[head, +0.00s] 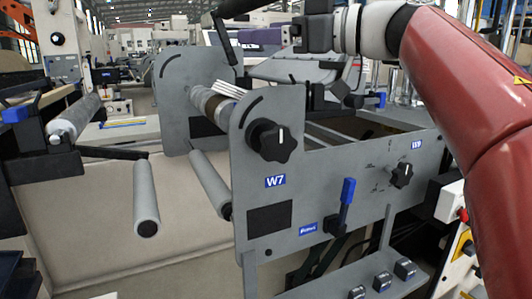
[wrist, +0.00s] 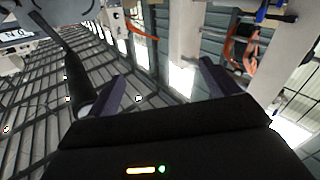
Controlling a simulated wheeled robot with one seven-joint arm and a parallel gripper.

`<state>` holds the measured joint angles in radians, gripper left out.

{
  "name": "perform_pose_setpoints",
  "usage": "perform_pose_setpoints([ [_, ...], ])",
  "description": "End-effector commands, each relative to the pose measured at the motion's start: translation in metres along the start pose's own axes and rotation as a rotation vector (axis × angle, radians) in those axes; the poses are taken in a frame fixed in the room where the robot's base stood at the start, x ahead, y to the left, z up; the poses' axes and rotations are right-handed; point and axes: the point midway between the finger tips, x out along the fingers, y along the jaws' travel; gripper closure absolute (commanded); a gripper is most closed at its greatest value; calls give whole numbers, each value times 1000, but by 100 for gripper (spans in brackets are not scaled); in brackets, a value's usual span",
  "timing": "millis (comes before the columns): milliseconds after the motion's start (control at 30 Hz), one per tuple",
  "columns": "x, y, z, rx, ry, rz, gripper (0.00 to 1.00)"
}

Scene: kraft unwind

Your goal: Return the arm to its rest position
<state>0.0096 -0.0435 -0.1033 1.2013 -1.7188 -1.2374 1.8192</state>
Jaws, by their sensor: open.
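My red arm (head: 455,90) reaches in from the right side of the head view and bends left at the top. My gripper (head: 262,37) is at the top middle, above and behind the grey W7 side plate (head: 255,235) in the picture. In the wrist view my gripper (wrist: 163,82) shows two purple-grey fingers set wide apart. Nothing is seen between them. The fingertips are small and partly lost against the background in the head view.
The unwind stand carries a black knob (head: 272,140), a blue-handled lever (head: 346,200) and a roll (head: 214,103) between its plates. A grey roller (head: 146,198) sticks out at left. In the wrist view a black rod (wrist: 76,72) stands close to the left finger.

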Motion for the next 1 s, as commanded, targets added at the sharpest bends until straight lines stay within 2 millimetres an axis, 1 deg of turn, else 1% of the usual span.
perform_pose_setpoints([
  [33,-2,2,-7,-13,48,39,13],
  [133,-10,12,-19,-43,150,148,13],
  [233,-26,26,-26,-58,246,309,13],
  [267,-33,31,-26,-60,269,372,13],
  [300,-45,39,-22,-55,294,466,13],
  [367,-66,50,-9,-36,304,623,13],
  [400,-81,57,6,-13,290,729,13],
  [467,-104,63,36,32,235,880,13],
  [500,-119,63,62,71,177,972,13],
  [567,-140,59,104,136,70,1082,13],
  [600,-151,52,132,178,-10,1137,13],
  [667,-166,38,174,244,-134,1194,13],
  [700,-174,26,200,288,-218,1217,13],
  [767,-186,4,240,355,-349,1233,13],
  [800,-192,-13,266,399,-435,1231,13],
  [867,-201,-40,301,464,-564,1211,13],
  [900,-205,-60,323,505,-645,1188,13],
  [967,-211,-90,352,564,-757,1142,13],
  [1000,-213,-109,368,598,-822,1106,13],
])
